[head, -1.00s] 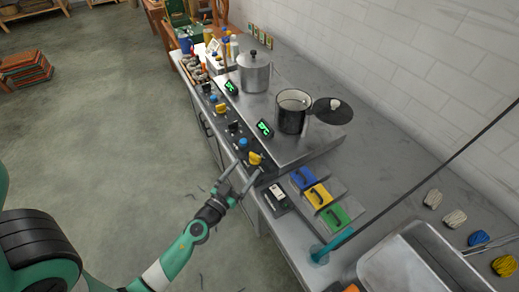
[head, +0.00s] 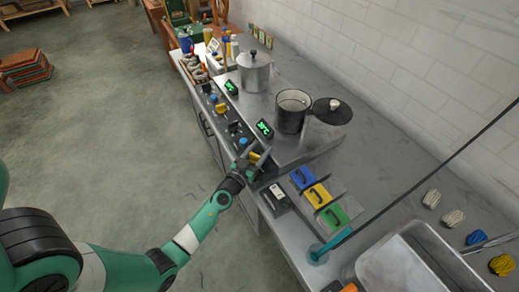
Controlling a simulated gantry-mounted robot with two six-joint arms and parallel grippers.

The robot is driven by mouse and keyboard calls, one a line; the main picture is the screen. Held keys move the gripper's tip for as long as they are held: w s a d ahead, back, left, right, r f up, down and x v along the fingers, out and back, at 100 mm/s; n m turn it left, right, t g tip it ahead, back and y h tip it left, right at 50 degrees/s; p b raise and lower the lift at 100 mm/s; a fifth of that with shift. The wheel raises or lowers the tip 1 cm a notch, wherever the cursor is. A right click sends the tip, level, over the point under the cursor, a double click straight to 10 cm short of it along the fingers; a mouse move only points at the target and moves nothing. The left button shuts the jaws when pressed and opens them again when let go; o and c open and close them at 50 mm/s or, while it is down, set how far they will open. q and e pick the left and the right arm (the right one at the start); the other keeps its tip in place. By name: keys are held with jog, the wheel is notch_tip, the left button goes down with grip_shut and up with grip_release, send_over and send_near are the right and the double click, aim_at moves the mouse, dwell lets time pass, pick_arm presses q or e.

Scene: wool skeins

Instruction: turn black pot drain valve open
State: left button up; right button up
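The black pot (head: 291,113) stands on the raised steel unit, open at the top, its dark lid (head: 333,112) tilted beside it on the right. On the front panel below the pot is a yellow valve handle (head: 254,157). My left gripper (head: 257,154) is at this handle, with its fingers spread on either side of it. The fingers partly hide the handle, and I cannot tell whether they touch it.
A blue knob (head: 243,141) and a lit green display (head: 264,128) are close to the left gripper. A lidded silver pot (head: 254,71) stands farther back. Blue, yellow and green handled blocks (head: 318,195) lie to the right. A steel sink (head: 408,262) is at lower right.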

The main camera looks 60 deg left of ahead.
pick_arm(q)
grip_shut()
jog(key=shift+f+h+b, duration=0.2)
jog(key=shift+h+b, duration=0.1)
jog(key=shift+b, duration=0.05)
jog(key=shift+f+m+t+h+b, duration=0.1)
jog(key=shift+m+t+h+b, duration=0.3)
jog(key=shift+m+h, duration=0.25)
jog(key=shift+w+d+m+t+h, duration=0.1)
jog(key=shift+d+m+t+h, duration=0.1)
jog(key=shift+m+t+h, duration=0.4)
jog(key=h, duration=0.1)
jog(key=m+h+p, duration=0.2)
jog(key=shift+w+d+r+h, duration=0.1)
jog(key=shift+d+r+h, duration=0.15)
jog(key=shift+d+m+t+h+p, duration=0.25)
jog(key=shift+m+t+h+p, duration=0.25)
jog(key=shift+m+h, duration=0.45)
jog(key=o, duration=0.5)
grip_release()
jog(key=shift+o, duration=0.2)
